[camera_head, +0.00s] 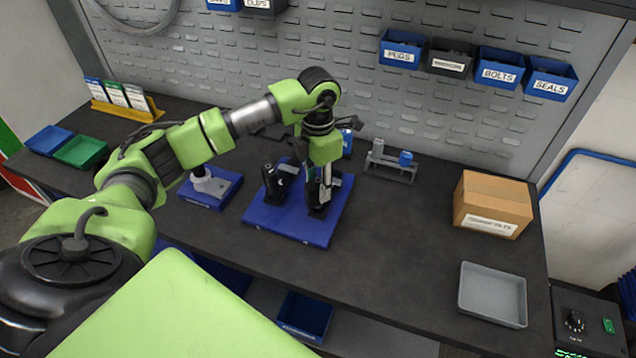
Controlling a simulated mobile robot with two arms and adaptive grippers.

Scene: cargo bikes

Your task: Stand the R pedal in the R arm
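A blue base plate (292,228) lies on the dark bench with two black upright holders on it. The left black holder (281,181) stands clear of my gripper. The right black holder (317,205) stands directly under it. My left gripper (325,180) points down over the right side of this plate, with a slim silvery part at its tip. Whether its fingers are open or hold something is too small to tell. I cannot tell the R pedal or the R arm apart for certain; the gripper partly hides that area. My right gripper is out of view.
A smaller blue plate (226,190) with a pale grey part stands left of the base plate. A grey rack (391,166) stands behind right. A cardboard box (492,204) and an empty grey tray (493,294) are at the right. The bench centre-right is clear.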

